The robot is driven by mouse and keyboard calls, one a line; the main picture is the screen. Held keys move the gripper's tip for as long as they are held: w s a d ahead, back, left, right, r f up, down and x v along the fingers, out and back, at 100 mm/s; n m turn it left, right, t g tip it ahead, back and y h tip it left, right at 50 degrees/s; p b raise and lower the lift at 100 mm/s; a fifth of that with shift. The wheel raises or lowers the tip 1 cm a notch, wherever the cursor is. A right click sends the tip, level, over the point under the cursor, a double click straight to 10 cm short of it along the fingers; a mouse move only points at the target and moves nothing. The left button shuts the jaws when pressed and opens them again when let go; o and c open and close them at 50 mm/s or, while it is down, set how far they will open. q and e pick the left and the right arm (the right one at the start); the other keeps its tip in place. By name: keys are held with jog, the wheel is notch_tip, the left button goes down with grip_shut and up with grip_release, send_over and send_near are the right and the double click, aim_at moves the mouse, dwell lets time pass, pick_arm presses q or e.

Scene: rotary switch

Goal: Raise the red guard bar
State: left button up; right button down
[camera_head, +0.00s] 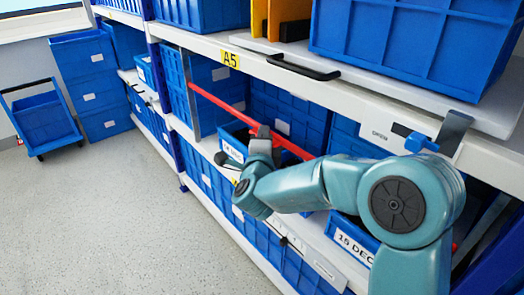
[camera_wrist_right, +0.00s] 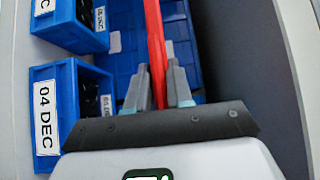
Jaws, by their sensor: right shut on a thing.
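The red guard bar (camera_head: 222,106) runs slantwise across the front of the middle shelf bay, from the upper left down behind my right arm. It also shows in the right wrist view (camera_wrist_right: 154,40), running down between the two fingers. My right gripper (camera_head: 262,135) is shut on the bar near its middle; in the right wrist view its fingers (camera_wrist_right: 159,88) stand on either side of the bar. My right arm hides part of the bar's right side. My left gripper is not in view.
A shelf rack holds blue bins (camera_head: 402,40) above and below the bar. A black handle (camera_head: 303,67) juts from the upper shelf edge. Small labelled blue boxes (camera_wrist_right: 68,110) stand behind the bar. The floor (camera_head: 100,215) at the left is clear, with a blue cart (camera_head: 42,118) farther back.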

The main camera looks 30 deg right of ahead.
jog(key=shift+r+p, duration=0.55)
jog(key=shift+r, duration=1.6)
jog(key=c, duration=1.2)
grip_release()
jog(key=shift+r, duration=0.1)
jog(key=shift+o, duration=0.2)
jog(key=shift+f, duration=0.2)
jog(key=shift+s+a, duration=0.35)
jog(key=p+v, duration=0.1)
jog(key=v, duration=1.4)
jog(key=shift+s, duration=0.15)
